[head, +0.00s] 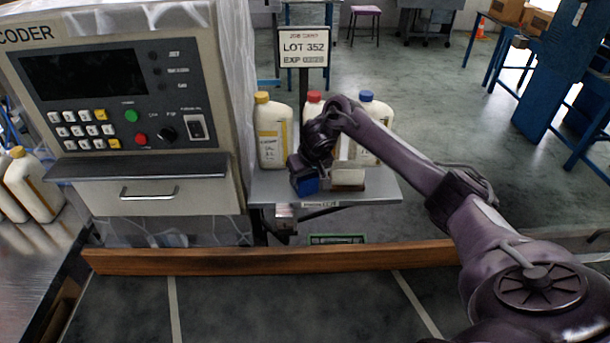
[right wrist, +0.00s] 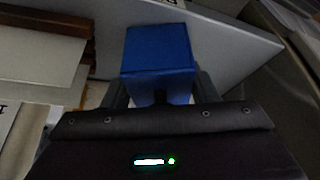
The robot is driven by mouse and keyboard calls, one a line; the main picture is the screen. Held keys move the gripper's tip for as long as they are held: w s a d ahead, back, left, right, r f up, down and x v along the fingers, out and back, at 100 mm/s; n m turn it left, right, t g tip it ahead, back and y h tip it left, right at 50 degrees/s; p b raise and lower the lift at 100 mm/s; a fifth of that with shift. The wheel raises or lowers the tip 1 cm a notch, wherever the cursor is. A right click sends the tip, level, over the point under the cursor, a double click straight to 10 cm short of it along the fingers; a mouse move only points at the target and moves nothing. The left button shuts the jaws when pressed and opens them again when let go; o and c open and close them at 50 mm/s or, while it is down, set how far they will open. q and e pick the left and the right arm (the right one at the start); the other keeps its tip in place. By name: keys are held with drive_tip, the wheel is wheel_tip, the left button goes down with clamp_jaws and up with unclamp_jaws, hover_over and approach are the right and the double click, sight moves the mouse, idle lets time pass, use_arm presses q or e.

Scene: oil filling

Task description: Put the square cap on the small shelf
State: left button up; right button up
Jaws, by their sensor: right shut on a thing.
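The square cap is a blue block (head: 309,186) at the front left of the small shelf (head: 383,191). My right gripper (head: 304,168) is shut on it. In the right wrist view the blue cap (right wrist: 158,55) sits between the two dark fingers, with the grey shelf surface (right wrist: 228,42) behind it. The cap is over or close to the shelf's front edge; I cannot tell whether it touches the shelf. My left gripper is not in view.
A yellow-capped bottle (head: 272,135), a red-capped bottle (head: 313,103) and a blue-capped bottle (head: 376,112) stand on the shelf. A white and brown box (head: 348,180) is right of the cap. The coder machine (head: 130,100) stands to the left. A wooden rail (head: 270,261) runs in front.

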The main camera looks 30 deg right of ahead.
drive_tip(key=o, duration=1)
drive_tip(key=shift+f, duration=0.15)
drive_tip(key=shift+c, duration=0.2)
drive_tip(key=v, duration=0.4)
drive_tip(key=shift+r, duration=0.4)
drive_tip(key=p+v, duration=0.4)
drive_tip(key=v, duration=0.3)
drive_tip(key=shift+s+r, duration=0.2)
drive_tip(key=shift+r, duration=0.05)
